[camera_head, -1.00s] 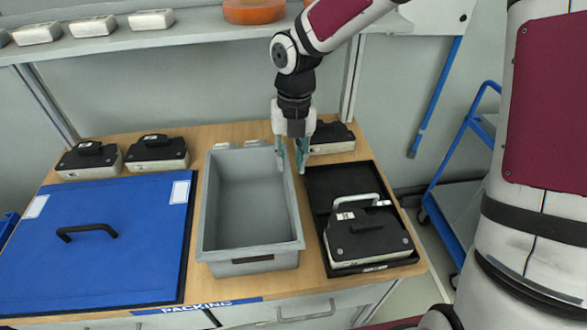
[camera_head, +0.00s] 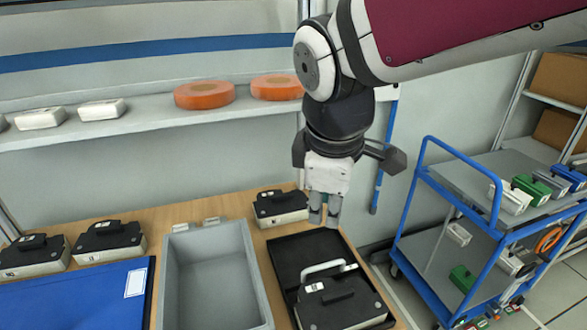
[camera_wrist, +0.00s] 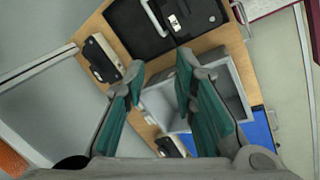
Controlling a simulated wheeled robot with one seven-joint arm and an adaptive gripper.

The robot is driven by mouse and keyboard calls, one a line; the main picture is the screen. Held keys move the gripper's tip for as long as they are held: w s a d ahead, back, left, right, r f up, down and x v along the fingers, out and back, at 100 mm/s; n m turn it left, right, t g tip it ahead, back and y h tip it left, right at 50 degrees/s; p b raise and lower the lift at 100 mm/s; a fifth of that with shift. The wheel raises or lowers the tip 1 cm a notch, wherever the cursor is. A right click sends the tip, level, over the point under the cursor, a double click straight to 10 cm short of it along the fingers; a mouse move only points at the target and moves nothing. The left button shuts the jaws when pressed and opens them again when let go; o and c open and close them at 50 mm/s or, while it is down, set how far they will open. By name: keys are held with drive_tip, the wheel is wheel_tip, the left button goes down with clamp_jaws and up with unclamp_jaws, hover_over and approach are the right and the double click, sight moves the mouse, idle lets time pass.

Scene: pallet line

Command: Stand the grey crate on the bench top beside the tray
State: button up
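The grey crate (camera_head: 207,243) stands upright and looks empty on the wooden bench top (camera_head: 238,209), beside the left edge of the black tray (camera_head: 289,252). The tray holds a black and white device (camera_head: 340,298) with a pale handle. My gripper (camera_head: 324,218) is above the back of the bench, right of the crate and apart from it. In the wrist view the gripper (camera_wrist: 160,70) has its green-padded fingers spread with nothing held between them. The crate (camera_wrist: 237,88) shows partly behind the fingers there, and the tray (camera_wrist: 117,25) is at the top.
A blue panel (camera_head: 85,295) lies left of the crate. Several black and white devices stand along the bench's back, one (camera_head: 280,206) near my gripper. A shelf (camera_head: 150,112) with orange rolls hangs behind. A blue trolley (camera_head: 420,205) stands at right, beyond a floor gap.

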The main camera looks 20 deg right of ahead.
drive_tip(key=s+d+r+m+t+y, duration=0.1)
drive_tip(key=s+r+m+t, duration=0.1)
drive_tip(key=s+m, duration=0.6)
drive_tip(key=shift+d+r+m+y, duration=0.35)
drive_tip(key=shift+r+m, duration=0.15)
drive_tip(key=shift+m, duration=1.2)
